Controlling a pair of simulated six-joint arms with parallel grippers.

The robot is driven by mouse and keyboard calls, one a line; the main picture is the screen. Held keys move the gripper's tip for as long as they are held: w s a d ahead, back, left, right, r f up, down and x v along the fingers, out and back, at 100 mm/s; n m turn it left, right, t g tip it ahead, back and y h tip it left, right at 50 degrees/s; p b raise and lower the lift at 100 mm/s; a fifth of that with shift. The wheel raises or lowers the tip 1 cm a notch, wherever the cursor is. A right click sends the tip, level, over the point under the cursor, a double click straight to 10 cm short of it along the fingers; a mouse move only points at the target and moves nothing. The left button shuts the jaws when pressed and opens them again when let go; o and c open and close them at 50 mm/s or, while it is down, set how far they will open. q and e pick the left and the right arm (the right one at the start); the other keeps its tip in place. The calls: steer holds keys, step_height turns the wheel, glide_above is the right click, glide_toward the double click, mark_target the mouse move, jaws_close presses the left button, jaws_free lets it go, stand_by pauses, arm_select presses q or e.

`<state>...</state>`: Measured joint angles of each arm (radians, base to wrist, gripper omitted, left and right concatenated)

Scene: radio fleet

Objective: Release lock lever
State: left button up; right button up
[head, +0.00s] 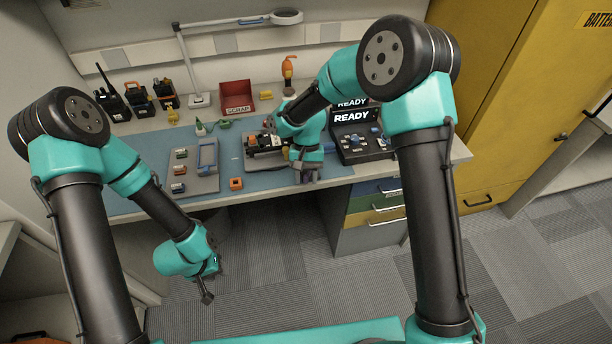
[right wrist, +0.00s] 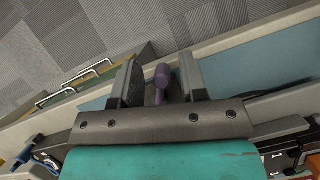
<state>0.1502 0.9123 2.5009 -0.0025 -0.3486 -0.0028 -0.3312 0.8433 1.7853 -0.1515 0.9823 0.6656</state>
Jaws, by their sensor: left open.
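A purple lever (right wrist: 161,77) with a rounded knob stands between the two fingers of my right gripper in the right wrist view. My right gripper (right wrist: 159,82) is open around it, with a gap showing on both sides of the knob. In the head view my right gripper (head: 305,173) is at the front edge of the bench, just right of a fixture holding a dark radio (head: 264,141). The arm hides the lever there. My left gripper (head: 207,292) is open and empty, hanging low in front of the bench, away from the fixture.
A grey tray (head: 207,176) with small modules and an orange block (head: 236,183) lie on the blue mat. A console (head: 360,135) reading READY stands to the right. A red scrap bin (head: 237,96) and several radios stand behind. Drawers (head: 375,205) sit below the bench.

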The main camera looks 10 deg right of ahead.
steer(key=shift+r, duration=0.1)
steer(key=v, duration=1.7)
steer(key=shift+w+d, duration=0.1)
